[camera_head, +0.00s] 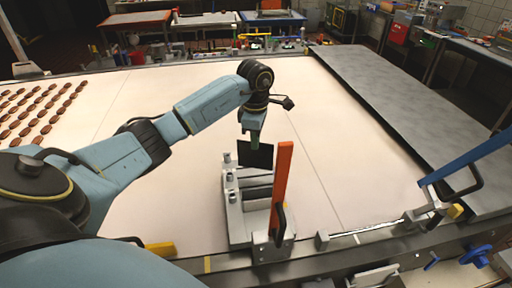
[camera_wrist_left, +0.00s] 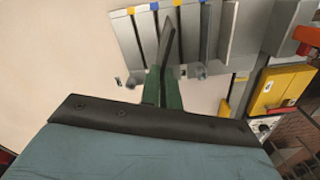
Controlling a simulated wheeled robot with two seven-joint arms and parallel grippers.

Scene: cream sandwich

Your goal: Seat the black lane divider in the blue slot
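My left gripper (camera_head: 256,140) is above the far part of a grey slotted fixture (camera_head: 234,208). Its green fingers (camera_wrist_left: 162,90) are shut on the black lane divider (camera_head: 254,156), a thin dark plate. The divider (camera_wrist_left: 166,45) shows nearly edge-on and slightly tilted in the left wrist view, over the slotted fixture (camera_wrist_left: 203,35). A small blue mark (camera_wrist_left: 153,7) is at the fixture's edge, just left of the divider's far end, with a yellow mark (camera_wrist_left: 176,3) to its right. I cannot tell whether the divider touches the fixture. My right gripper is not in view.
An upright orange lever (camera_head: 282,185) stands close to the right of the fixture. A blue lever (camera_head: 470,156) rises at the right. Rows of brown biscuits (camera_head: 35,115) lie at the left of the pale belt (camera_head: 330,130). The belt around the fixture is clear.

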